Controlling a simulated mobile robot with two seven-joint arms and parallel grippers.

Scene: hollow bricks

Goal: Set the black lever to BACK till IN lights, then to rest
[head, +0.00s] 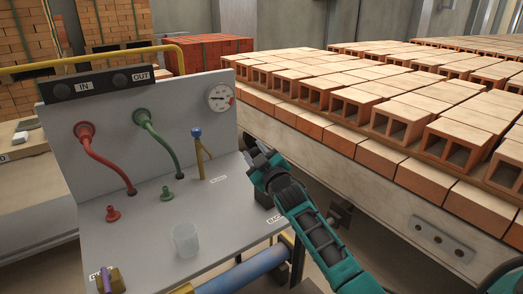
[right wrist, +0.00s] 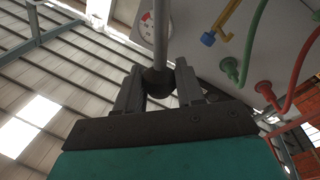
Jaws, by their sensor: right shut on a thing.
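My right gripper (head: 262,165) is at the right edge of the grey control panel. In the right wrist view its fingers (right wrist: 160,88) are shut on the black lever's knob (right wrist: 158,82), with the grey rod (right wrist: 163,35) running up beyond it. In the head view the gripper mostly hides the lever, so its tilt is hard to tell. A BACK label (head: 275,218) sits at the panel's near right edge. The IN lamp (head: 62,91) and the OUT lamp (head: 120,80) both look dark. My left gripper is not in view.
The panel holds a red hose (head: 105,165), a green hose (head: 162,142), a blue-topped yellow handle (head: 198,150), a gauge (head: 220,97) and a clear cup (head: 186,240). A kiln car of hollow bricks (head: 395,115) stands close on the right.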

